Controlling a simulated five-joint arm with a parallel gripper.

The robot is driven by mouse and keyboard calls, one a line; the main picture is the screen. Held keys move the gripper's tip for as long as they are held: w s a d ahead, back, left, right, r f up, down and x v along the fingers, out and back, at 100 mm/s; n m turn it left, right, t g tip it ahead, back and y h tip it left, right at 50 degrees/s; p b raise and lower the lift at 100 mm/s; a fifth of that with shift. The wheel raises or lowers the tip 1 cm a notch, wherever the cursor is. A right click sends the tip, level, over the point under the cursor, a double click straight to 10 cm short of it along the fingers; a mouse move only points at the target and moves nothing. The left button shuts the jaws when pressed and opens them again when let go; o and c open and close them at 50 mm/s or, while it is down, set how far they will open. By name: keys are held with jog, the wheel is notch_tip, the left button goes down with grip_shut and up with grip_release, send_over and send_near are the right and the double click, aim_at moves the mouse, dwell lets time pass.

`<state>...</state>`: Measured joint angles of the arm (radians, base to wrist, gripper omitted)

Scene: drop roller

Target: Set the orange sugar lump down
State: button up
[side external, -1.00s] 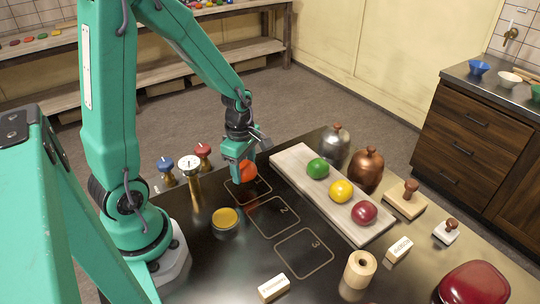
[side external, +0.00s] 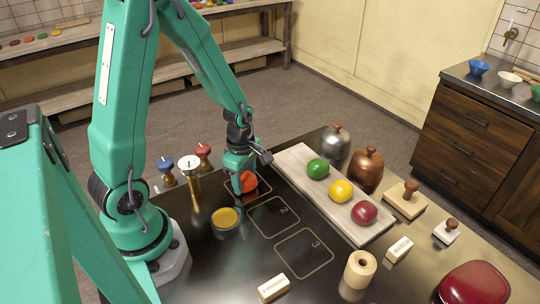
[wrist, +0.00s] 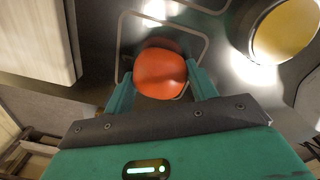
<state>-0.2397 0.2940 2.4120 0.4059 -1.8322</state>
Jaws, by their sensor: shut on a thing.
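My gripper (side external: 243,180) is shut on an orange ball-like lump (side external: 248,182), low over the outlined square at the far end of the row on the dark table. In the wrist view the orange lump (wrist: 160,73) sits between my two fingers (wrist: 160,92), inside the pale outline of the square (wrist: 203,48). A dark shadow shows beside the lump. I cannot tell whether it touches the table. The square's number is hidden.
A pale board (side external: 292,157) with green (side external: 317,168), yellow (side external: 341,190) and dark red (side external: 364,212) lumps lies to the right. A yellow-topped tin (side external: 225,219) stands nearer. Squares 2 (side external: 274,229) and 3 (side external: 304,267) are bare. Metal-stemmed pieces (side external: 190,178) stand left.

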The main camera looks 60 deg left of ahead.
jog(key=shift+f, duration=0.1)
jog(key=o, duration=1)
jog(key=shift+o, duration=0.2)
notch_tip(320, 180, up, 12)
jog(key=shift+s, duration=0.2)
jog(key=shift+r, duration=0.2)
dwell(0.4)
